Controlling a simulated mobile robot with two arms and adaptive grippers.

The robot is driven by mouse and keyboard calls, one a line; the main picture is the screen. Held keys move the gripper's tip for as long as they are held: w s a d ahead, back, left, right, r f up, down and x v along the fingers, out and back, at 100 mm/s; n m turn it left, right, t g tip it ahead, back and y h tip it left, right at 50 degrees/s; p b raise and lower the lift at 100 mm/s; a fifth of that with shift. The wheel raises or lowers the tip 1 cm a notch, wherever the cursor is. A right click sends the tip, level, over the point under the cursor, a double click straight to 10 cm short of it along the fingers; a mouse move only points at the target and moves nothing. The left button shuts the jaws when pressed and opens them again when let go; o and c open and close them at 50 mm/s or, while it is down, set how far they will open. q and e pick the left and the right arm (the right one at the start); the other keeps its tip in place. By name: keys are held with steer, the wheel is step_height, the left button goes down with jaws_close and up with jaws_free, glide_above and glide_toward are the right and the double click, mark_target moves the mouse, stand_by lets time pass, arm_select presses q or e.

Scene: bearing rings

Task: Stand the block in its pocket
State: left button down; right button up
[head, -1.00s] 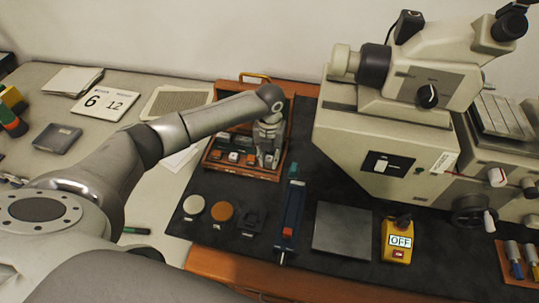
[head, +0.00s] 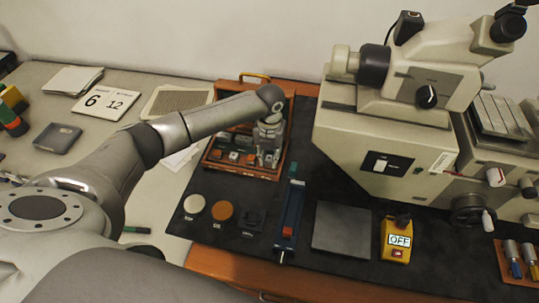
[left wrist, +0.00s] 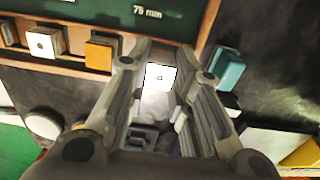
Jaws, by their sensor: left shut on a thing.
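My left gripper (head: 267,160) is over the right part of the open wooden case (head: 242,173) in the head view. In the left wrist view its fingers (left wrist: 163,92) are shut on a small block (left wrist: 160,77) with a bright white face and a dark mark in the middle. The held block is near the case's wooden front edge in that view; I cannot tell whether it touches the case. Other blocks sit in a row in the case, one white-faced (left wrist: 41,44) and one orange (left wrist: 99,53). The pocket under the held block is not clearly visible. My right gripper is not in view.
On the dark mat in front of the case lie a cream disc (head: 194,204), an orange disc (head: 222,211) and a small black stand (head: 252,222). A blue bar tool (head: 291,220) lies to their right. A large beige machine (head: 390,150) stands further right.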

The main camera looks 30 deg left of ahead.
arm_select(q)
steer(key=shift+f, duration=0.3)
stand_by(0.5)
steer(key=c, duration=1.2)
jaws_free()
steer(key=shift+r, duration=0.1)
step_height(320, 180, up, 8)
steer(key=p, duration=0.7)
steer(key=shift+r+p, duration=0.25)
steer(key=shift+p, duration=0.1)
steer(key=shift+f, duration=0.1)
